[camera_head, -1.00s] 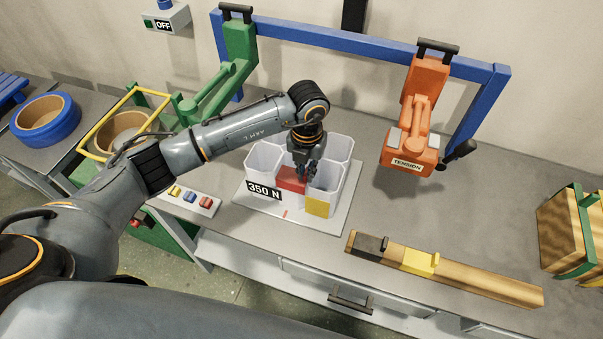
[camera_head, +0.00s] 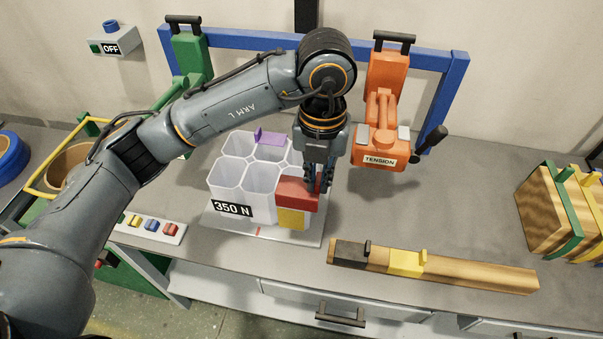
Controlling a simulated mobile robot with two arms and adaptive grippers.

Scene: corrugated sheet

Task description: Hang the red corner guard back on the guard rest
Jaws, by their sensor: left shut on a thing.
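My left gripper (camera_head: 318,182) is shut on the red corner guard (camera_head: 297,191). It points down at the right side of a cluster of white hexagonal cups (camera_head: 230,180) labelled 350 N. The guard shows just above a yellow piece (camera_head: 291,219) at the cluster's front right; whether it touches the cups is unclear. The likely guard rest is a wooden bar (camera_head: 480,273) at the bench's front, with a black guard (camera_head: 362,253) at its left end and a yellow guard (camera_head: 408,262) beside it. The bar's right part is bare. My right gripper is not in view.
An orange tension tool (camera_head: 380,150) hangs from a blue frame (camera_head: 457,75), close right of my left gripper. A purple piece (camera_head: 270,138) sits at the cups' back. Strapped wooden blocks (camera_head: 548,212) stand far right. Bench between the cups and blocks is mostly clear.

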